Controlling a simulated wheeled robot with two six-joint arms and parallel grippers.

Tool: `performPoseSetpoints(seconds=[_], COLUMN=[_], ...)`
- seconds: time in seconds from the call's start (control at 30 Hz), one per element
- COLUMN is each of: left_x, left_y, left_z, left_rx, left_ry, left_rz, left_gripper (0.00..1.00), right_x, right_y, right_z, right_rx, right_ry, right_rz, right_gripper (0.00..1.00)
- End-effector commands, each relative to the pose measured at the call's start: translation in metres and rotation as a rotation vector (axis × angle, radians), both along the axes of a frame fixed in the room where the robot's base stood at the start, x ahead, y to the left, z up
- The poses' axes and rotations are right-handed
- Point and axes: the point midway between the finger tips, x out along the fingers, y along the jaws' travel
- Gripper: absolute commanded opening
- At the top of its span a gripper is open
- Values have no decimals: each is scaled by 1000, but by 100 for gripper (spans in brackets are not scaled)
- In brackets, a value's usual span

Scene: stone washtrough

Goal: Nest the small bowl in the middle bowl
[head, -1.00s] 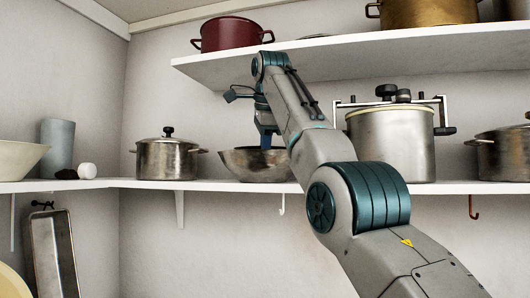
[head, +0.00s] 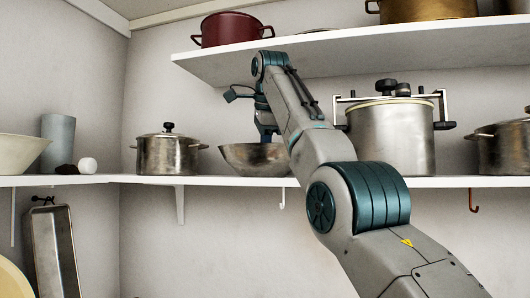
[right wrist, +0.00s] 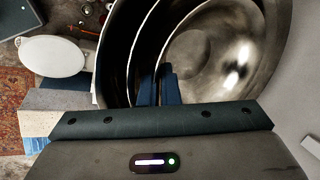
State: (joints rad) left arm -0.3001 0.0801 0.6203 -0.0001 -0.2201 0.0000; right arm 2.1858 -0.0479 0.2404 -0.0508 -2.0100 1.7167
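A steel bowl (head: 240,161) stands on the lower shelf in the head view, with my right gripper (head: 267,138) reaching down into it from above. The right wrist view shows several nested curved rims: a large outer bowl (right wrist: 112,50), the middle bowl (right wrist: 138,48) inside it, and the small bowl (right wrist: 215,55) innermost. My right gripper's blue fingers (right wrist: 159,88) are close together on either side of the small bowl's near rim. The small bowl is inside the middle bowl's outline; whether it rests on its bottom is hidden. My left gripper is out of view.
A lidded pot (head: 167,154) stands left of the bowls and a tall clamped pot (head: 392,140) right of them, on the lower shelf (head: 225,181). An upper shelf (head: 400,48) with a red pot (head: 231,29) hangs above my right arm.

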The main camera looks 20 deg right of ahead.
Motion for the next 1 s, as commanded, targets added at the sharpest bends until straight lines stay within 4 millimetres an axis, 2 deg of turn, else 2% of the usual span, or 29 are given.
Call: performPoseSetpoints(seconds=[0.2,0.33,0.6,0.73,1.0], left_x=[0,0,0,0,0], left_y=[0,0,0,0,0], left_z=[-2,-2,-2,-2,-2], left_rx=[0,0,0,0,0], left_ry=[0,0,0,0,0], left_rz=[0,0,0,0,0], left_gripper=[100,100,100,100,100], right_x=[0,0,0,0,0], right_y=[0,0,0,0,0], right_z=[-1,-1,-3,-3,-5], right_rx=[0,0,1,0,0], right_ry=[-1,0,4,5,8], right_rz=[0,0,0,1,0], right_gripper=[0,26,28,46,46])
